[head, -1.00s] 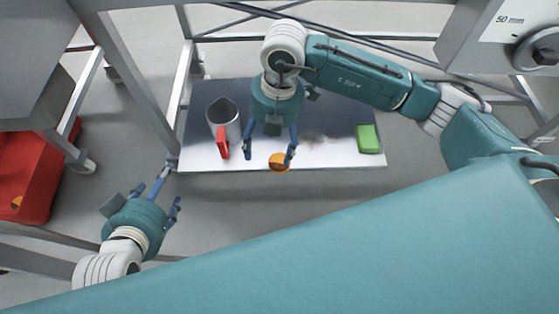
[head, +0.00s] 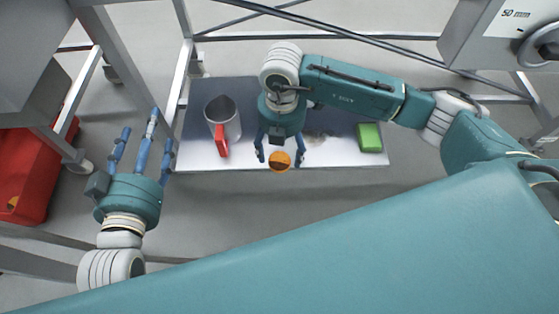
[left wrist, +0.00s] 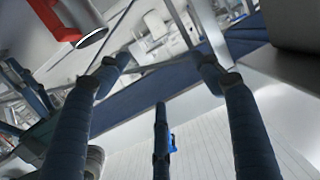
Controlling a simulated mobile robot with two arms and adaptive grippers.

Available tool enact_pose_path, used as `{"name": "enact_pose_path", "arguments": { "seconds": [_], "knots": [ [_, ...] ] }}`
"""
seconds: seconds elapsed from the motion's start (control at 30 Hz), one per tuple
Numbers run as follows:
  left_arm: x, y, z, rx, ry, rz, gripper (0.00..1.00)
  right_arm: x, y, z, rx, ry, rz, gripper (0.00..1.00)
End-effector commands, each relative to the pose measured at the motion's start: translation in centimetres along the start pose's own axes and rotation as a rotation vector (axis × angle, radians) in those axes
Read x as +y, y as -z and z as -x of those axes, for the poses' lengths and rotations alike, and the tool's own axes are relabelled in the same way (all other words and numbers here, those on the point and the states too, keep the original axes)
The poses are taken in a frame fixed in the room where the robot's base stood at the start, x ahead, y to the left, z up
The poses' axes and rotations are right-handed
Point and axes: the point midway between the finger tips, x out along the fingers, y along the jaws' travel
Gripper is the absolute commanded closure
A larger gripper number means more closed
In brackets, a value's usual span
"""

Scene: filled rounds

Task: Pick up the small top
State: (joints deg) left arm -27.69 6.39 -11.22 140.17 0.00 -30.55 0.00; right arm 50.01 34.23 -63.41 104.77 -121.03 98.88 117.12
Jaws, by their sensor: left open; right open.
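A small round orange thing (head: 279,161), likely the small top, is at the front edge of the low shelf board (head: 340,160). My right gripper (head: 280,155) is above it, open, with a finger on either side of it in the picture. I cannot tell whether the fingers touch it. My left gripper (head: 146,130) is open and empty, left of the board, fingers pointing up the picture. Its spread fingers also show in the left wrist view (left wrist: 160,90).
A grey metal jug (head: 222,112) with a red handle stands left on the board. A green block (head: 369,137) lies at its right. Frame posts (head: 180,100) stand between my left gripper and the board. A red bin (head: 35,175) is far left.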

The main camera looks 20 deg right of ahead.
Motion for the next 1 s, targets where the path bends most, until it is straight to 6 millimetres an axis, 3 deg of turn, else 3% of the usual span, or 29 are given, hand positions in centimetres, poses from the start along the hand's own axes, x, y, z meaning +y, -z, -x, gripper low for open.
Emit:
{"name": "enact_pose_path", "arguments": {
  "seconds": [0.33, 0.5, 0.7, 0.73, 0.9, 1.0],
  "knots": [
    [0.8, 6.6, 0.3, 0.297, -0.017, 0.005, 0.34, 0.3, 0.3, -3.4, 0.000, 0.001, 0.001, 0.30],
    [0.9, 7.8, 0.7, 0.350, -0.020, 0.007, 0.34, 0.3, 0.3, -3.9, 0.000, 0.000, 0.002, 0.30],
    [0.9, 8.0, 0.7, 0.352, -0.020, 0.007, 0.34, 0.3, 0.3, -3.9, 0.001, 0.000, 0.002, 0.30],
    [0.9, 8.0, 0.7, 0.352, -0.020, 0.007, 0.34, 0.3, 0.3, -3.9, 0.001, 0.000, 0.002, 0.32],
    [0.9, 7.9, 0.7, 0.352, -0.020, 0.007, 0.34, 0.3, 0.3, -3.9, 0.001, 0.000, 0.001, 0.64],
    [0.9, 7.9, 0.7, 0.351, -0.020, 0.007, 0.34, 0.3, 0.3, -3.9, 0.000, 0.000, 0.001, 0.64]
  ]
}}
